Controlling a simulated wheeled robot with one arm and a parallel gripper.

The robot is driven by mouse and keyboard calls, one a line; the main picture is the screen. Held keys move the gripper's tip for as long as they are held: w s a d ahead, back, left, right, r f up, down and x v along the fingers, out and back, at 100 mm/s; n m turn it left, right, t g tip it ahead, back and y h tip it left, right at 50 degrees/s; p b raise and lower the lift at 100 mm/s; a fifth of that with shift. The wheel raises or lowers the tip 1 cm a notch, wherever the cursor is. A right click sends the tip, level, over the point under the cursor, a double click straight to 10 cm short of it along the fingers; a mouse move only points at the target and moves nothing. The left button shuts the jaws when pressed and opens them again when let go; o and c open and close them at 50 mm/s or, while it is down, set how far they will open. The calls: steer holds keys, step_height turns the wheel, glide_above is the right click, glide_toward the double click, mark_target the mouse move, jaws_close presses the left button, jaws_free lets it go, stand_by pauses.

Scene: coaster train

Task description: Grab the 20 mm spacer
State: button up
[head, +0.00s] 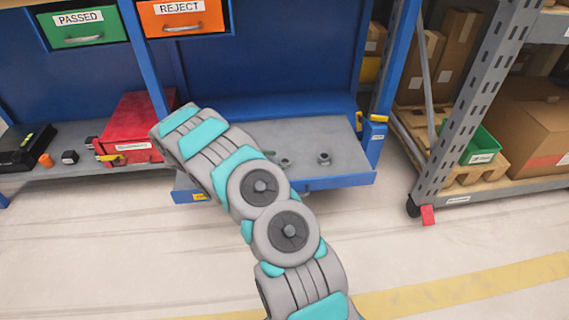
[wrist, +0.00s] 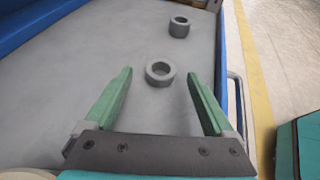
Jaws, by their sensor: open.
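Two grey ring-shaped spacers stand on a grey shelf top (head: 335,135). In the wrist view, the nearer, flatter spacer (wrist: 160,74) lies with its hole facing up, and the farther, taller-looking spacer (wrist: 179,27) stands beyond it, slightly right. In the head view the nearer one (head: 286,162) is beside my arm, and the other (head: 324,158) is to its right. No size marks are readable, so I cannot tell which is 20 mm. My gripper (wrist: 159,71) is open, its green fingers on either side of the nearer spacer in the picture. Whether they are at its height is unclear.
The shelf has a blue rim with a handle (wrist: 236,98) along its front. A red box (head: 130,125) sits left of my arm. A metal rack (head: 455,110) with cartons and a green bin (head: 480,146) stands right. The shelf beyond the spacers is clear.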

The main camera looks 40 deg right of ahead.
mark_target(289, 162)
steer(key=x, duration=0.3)
steer(key=shift+s+d+f, duration=0.1)
steer(key=shift+d+f, duration=0.1)
steer(key=shift+f, duration=0.1)
steer(key=shift+c, duration=0.2)
jaws_close()
